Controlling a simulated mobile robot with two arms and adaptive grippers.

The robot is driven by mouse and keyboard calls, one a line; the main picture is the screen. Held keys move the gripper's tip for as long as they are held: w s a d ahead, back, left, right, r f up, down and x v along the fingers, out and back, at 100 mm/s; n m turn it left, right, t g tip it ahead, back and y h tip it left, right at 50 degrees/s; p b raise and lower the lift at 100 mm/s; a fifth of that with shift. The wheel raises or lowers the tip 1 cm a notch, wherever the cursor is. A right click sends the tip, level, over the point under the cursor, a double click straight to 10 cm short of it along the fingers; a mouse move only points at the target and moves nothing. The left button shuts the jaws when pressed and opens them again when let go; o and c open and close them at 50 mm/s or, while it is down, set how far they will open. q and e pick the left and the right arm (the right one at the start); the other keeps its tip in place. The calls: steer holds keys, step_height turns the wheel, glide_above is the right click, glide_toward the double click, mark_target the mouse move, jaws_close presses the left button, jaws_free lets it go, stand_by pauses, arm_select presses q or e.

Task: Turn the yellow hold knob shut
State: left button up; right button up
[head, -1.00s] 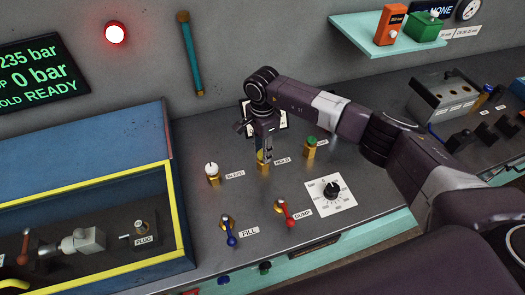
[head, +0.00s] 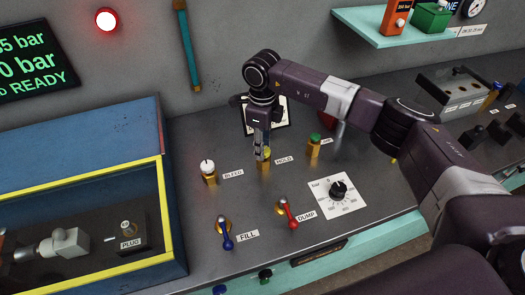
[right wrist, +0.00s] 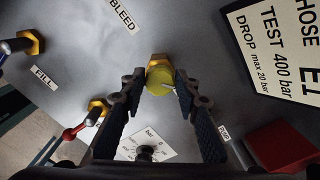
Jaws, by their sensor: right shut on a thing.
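The yellow hold knob (head: 267,153) stands on a brass base on the grey bench, beside the HOLD label. My right gripper (head: 262,152) points down over it, its fingers shut around the knob and partly hiding it in the head view. In the right wrist view the round knob (right wrist: 160,79), with a pale line across its top, sits between the two fingertips (right wrist: 160,88). My left gripper is not in view.
The white bleed knob (head: 208,167) is left of the hold knob, a green-topped knob (head: 314,146) right. In front are the blue fill lever (head: 226,238), red dump lever (head: 290,217) and black dial (head: 338,190). A yellow-edged blue box (head: 80,150) stands left.

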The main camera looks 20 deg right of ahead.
steer(key=m+b, duration=0.2)
steer(key=m, duration=0.2)
steer(key=shift+w+d, duration=0.1)
steer(key=shift+r+m+b, duration=0.1)
steer(key=shift+m+b, duration=0.6)
steer(key=shift+m, duration=1)
steer(key=shift+w, duration=0.1)
steer(key=o, duration=1.2)
steer(key=shift+c, duration=0.2)
step_height(320, 180, up, 12)
